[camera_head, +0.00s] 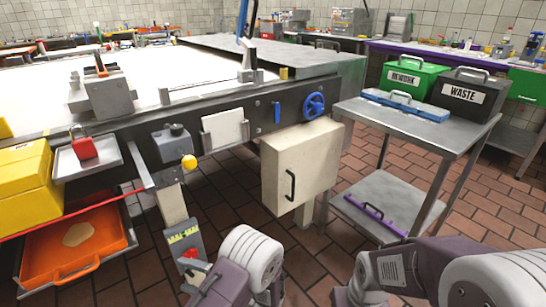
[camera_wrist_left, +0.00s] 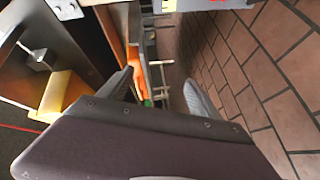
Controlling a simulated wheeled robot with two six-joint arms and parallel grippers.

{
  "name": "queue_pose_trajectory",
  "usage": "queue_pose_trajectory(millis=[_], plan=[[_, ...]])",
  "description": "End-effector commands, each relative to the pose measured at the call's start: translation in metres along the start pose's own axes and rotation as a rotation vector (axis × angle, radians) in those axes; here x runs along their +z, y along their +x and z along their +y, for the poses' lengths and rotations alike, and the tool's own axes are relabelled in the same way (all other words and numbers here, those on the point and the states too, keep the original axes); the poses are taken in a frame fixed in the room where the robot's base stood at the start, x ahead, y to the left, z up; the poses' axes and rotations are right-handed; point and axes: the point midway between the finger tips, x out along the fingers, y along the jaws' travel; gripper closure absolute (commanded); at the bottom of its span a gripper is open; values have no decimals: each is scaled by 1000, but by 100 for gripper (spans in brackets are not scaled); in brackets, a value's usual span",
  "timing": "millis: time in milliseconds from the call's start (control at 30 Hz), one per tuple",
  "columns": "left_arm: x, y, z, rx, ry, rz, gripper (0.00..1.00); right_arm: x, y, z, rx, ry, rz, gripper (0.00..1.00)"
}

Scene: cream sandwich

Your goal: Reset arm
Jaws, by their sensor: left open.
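My left arm comes in at the bottom middle of the head view. My left gripper (camera_head: 203,277) is low there, beside the grey post with a yellow-green label. In the left wrist view the left gripper (camera_wrist_left: 165,92) has its two fingers apart, with nothing seen between them. My right arm (camera_head: 410,270) shows at the bottom right of the head view, bent, and its gripper jaws are not visible.
A long machine bench (camera_head: 200,75) fills the left. An orange tray (camera_head: 100,268) and a yellow box (camera_head: 28,180) are at lower left. A grey cart (camera_head: 425,118) bears green (camera_head: 405,85) and black WASTE (camera_head: 458,110) bins. Brick-tiled floor lies between bench and cart.

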Motion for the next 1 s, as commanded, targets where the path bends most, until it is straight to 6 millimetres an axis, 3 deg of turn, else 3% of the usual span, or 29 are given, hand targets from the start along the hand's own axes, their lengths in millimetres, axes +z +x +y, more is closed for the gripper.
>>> queue_pose_trajectory(millis=[33,167,200,300,400,467,600,667,700,900,1000], plan=[[-20,13,16,-68,-94,80,27,0,-3,0,0,0,0,62],[-95,33,31,-307,-498,373,27,-1,-8,0,0,0,0,62],[-117,32,29,-379,-660,480,27,-1,-9,0,0,0,0,62],[-156,14,18,-525,-1081,756,27,-1,-11,0,0,0,0,62],[-171,-15,6,-615,-1506,1053,27,-1,-13,0,0,0,0,62],[-169,-35,1,-641,-1762,1255,27,-2,-14,0,0,0,0,62],[-148,-75,-5,-606,-2221,1722,27,-2,-14,0,0,0,0,62],[-136,-89,-8,-544,-2351,1919,27,-1,-14,0,0,0,0,62],[-130,-96,-11,457,2320,-1968,27,-1,-14,0,0,0,0,62],[-96,-102,-3,63,1843,-1773,27,-1,-14,0,0,0,0,62],[-111,-106,40,48,1836,-1771,27,-6,-60,-1,0,0,0,62]])
